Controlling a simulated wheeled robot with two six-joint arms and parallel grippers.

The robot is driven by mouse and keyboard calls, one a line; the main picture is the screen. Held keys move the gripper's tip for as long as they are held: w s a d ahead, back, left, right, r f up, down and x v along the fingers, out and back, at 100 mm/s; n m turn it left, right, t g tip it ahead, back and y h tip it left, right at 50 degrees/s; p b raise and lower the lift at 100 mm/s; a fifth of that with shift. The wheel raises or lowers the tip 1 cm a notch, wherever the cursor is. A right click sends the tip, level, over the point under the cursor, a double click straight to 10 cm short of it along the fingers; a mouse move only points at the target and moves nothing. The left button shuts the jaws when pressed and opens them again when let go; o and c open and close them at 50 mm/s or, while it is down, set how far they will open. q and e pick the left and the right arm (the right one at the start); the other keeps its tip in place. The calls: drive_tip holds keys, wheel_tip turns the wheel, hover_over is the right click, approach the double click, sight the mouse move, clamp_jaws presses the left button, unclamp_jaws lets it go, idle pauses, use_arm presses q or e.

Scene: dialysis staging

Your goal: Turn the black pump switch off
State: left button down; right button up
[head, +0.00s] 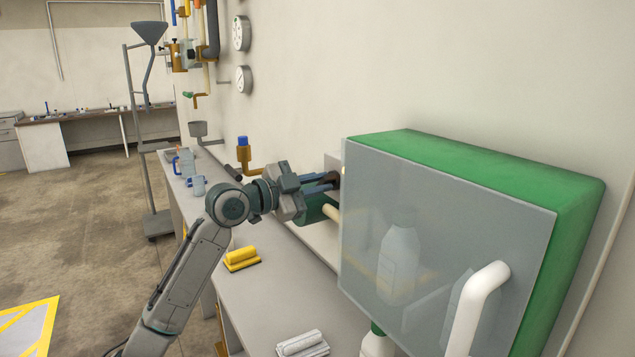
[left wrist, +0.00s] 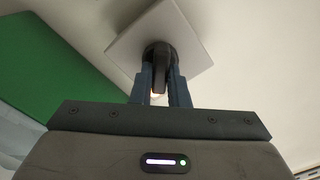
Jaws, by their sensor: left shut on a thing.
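The black pump switch (left wrist: 158,60) is a dark rotary knob on a pale square plate (left wrist: 193,38) on the wall. In the left wrist view its handle sits between the two fingers of my left gripper (left wrist: 161,82), which is shut on it. In the head view my left gripper (head: 325,183) reaches right to the plate (head: 333,163), and the switch (head: 335,180) is mostly hidden by the fingers. My right gripper is in neither view.
A green cabinet (head: 570,200) with a clear front panel and white handle (head: 478,305) stands right of the switch. The bench (head: 255,300) below holds a yellow brush-like block (head: 241,259) and a white one (head: 302,344). A blue-handled valve (head: 243,150) is further left.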

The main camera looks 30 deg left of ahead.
use_arm(q)
drive_tip(key=n+p, duration=0.1)
drive_tip(key=n, duration=0.3)
drive_tip(key=shift+r+n, duration=0.1)
drive_tip(key=shift+n, duration=0.2)
drive_tip(key=shift+a+n+p, duration=0.1)
drive_tip(key=shift+n+p, duration=0.95)
drive_tip(key=shift+n, duration=0.95)
drive_tip(key=c, duration=1.4)
unclamp_jaws()
